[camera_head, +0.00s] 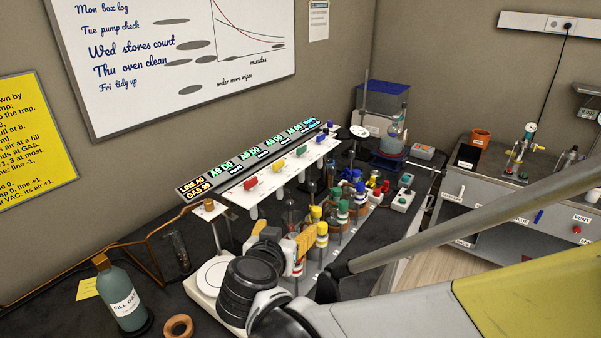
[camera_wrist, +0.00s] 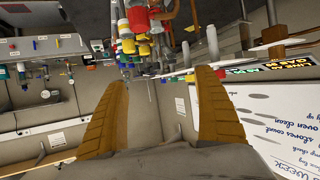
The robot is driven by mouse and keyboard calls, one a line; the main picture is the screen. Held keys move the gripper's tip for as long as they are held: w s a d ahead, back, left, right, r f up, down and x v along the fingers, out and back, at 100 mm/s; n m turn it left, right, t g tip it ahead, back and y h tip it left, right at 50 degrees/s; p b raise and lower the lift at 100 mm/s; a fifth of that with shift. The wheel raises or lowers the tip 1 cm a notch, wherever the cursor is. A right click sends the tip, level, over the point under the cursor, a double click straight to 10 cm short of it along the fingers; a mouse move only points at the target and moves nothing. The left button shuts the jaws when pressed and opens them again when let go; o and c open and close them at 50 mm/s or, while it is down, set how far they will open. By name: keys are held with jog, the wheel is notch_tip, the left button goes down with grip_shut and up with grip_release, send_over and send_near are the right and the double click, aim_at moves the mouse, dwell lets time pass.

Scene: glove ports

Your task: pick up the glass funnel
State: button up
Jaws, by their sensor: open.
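I cannot make out the glass funnel for certain in either view. Clear glass parts (camera_head: 290,217) hang under the white valve board, behind my gripper, but their shape is too small to tell. My gripper (camera_head: 305,240) has orange fingers and is in front of the row of bottles with coloured caps (camera_head: 340,212). In the wrist view my gripper (camera_wrist: 152,80) is open, with two ribbed orange fingers wide apart and nothing between them. That view is upside down, and the coloured bottles (camera_wrist: 140,22) show beyond the fingertips. My arm hides part of the bench.
A white valve board (camera_head: 285,170) with lit labels stands over the bottles. A grey-green fill gas bottle (camera_head: 122,295) and a cork ring (camera_head: 178,326) are at front left. A second bench (camera_head: 480,185) holds an orange cup (camera_head: 480,138).

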jog(key=b, duration=0.1)
send_near(295, 215)
jog(key=w, duration=0.2)
jog(key=b+x, duration=0.1)
jog(key=x, duration=0.2)
jog(key=b+x, duration=0.1)
jog(key=x, duration=0.2)
jog(key=shift+s+d+f, duration=0.1)
jog(key=shift+s+f, duration=0.15)
jog(key=shift+f, duration=0.15)
jog(key=shift+r, duration=0.1)
jog(key=c, duration=1.3)
